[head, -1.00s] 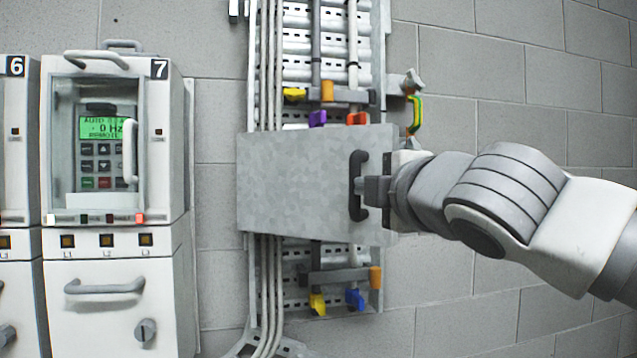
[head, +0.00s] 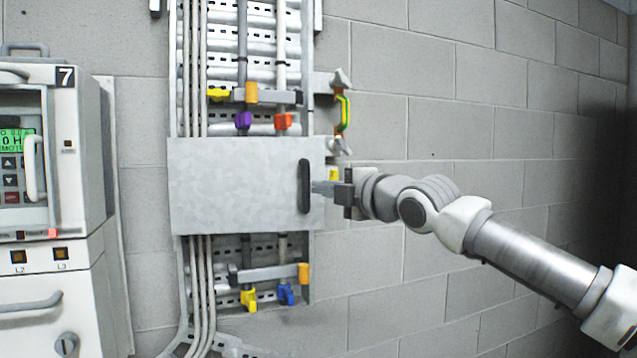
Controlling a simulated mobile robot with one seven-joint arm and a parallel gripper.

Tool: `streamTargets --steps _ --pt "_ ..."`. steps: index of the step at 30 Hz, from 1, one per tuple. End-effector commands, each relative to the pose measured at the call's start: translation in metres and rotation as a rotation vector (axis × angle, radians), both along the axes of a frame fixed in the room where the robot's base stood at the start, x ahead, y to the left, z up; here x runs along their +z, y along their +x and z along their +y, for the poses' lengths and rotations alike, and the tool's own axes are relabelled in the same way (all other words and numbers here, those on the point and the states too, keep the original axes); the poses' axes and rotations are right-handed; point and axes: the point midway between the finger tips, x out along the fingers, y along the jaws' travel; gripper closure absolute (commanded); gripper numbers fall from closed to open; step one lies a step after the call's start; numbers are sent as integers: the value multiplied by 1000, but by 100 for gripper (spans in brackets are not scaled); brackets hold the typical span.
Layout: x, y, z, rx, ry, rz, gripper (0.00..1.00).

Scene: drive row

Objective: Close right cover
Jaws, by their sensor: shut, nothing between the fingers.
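The cover is a grey metal plate (head: 240,185) on the cable rack, in the middle left of the head view. It lies across the rack and looks nearly flat against it. Its dark upright handle (head: 304,186) is near its right edge. My gripper (head: 318,187) is just right of the handle, its fingers shut and pointing left at it. The fingertips look close to the handle, but I cannot tell whether they touch it. The handle is not between the fingers.
Cable rack rails (head: 270,60) with coloured clamps run above and below the cover. A green and yellow part (head: 343,112) sticks out to the right above my gripper. A white drive cabinet numbered 7 (head: 80,150) stands at the left. The block wall (head: 440,90) is bare on the right.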

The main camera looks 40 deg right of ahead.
Motion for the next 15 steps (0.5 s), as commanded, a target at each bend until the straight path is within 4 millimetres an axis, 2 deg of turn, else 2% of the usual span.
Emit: streamTargets --steps 6,15 --pt "3 27 -25 -3 1 0 100" --pt "1 47 -43 -5 0 -1 100"
